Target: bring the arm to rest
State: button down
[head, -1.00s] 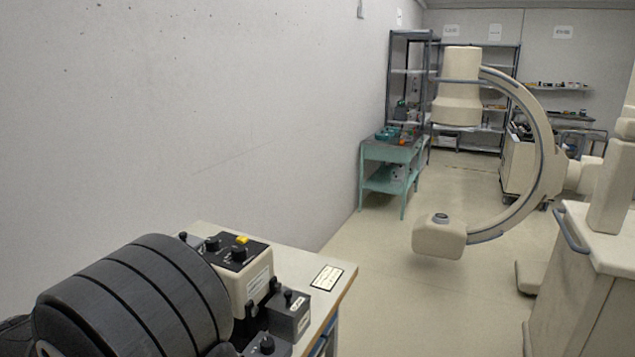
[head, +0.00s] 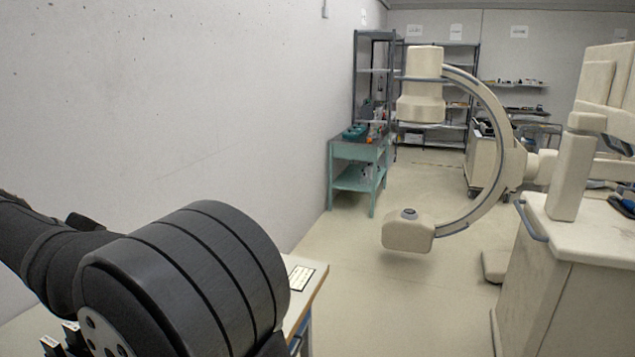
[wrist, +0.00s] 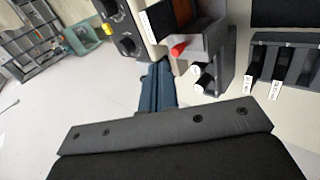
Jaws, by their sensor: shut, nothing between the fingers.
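My gripper (wrist: 157,88) shows in the wrist view as two dark blue fingers side by side, shut with nothing between them. It is near the edge of a cart top with control boxes, above pale floor; the exact gap to the boxes is hard to tell. In the head view my dark arm fills the lower left and my gripper is not visible. The cart (head: 312,291) shows there only as a pale edge with a label; most of its boxes are hidden behind my arm.
In the wrist view a box with a red-tipped lever (wrist: 178,50) and a panel with a yellow knob (wrist: 105,28) stand close to my fingers. A white C-arm machine (head: 408,236) and a green cart (head: 352,181) stand farther off. The floor between (head: 350,290) is clear.

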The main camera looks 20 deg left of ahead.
jog(key=r+g, duration=0.1)
jog(key=r+g+y, duration=0.1)
jog(key=r, duration=0.1)
jog(key=r+n+g+y, duration=0.1)
jog(key=g, duration=0.1)
jog(key=shift+s+r, duration=0.35)
jog(key=shift+r, duration=0.05)
jog(key=shift+r, duration=0.1)
dwell(0.3)
notch_tip(320, 180, down, 8)
jog(key=m+t+h, duration=0.1)
jog(key=t+h, duration=0.1)
jog(key=t, duration=0.4)
jog(key=shift+w+a+r+t, duration=0.2)
jog(key=shift+w+a+t, duration=0.1)
jog(key=shift+w+a, duration=0.05)
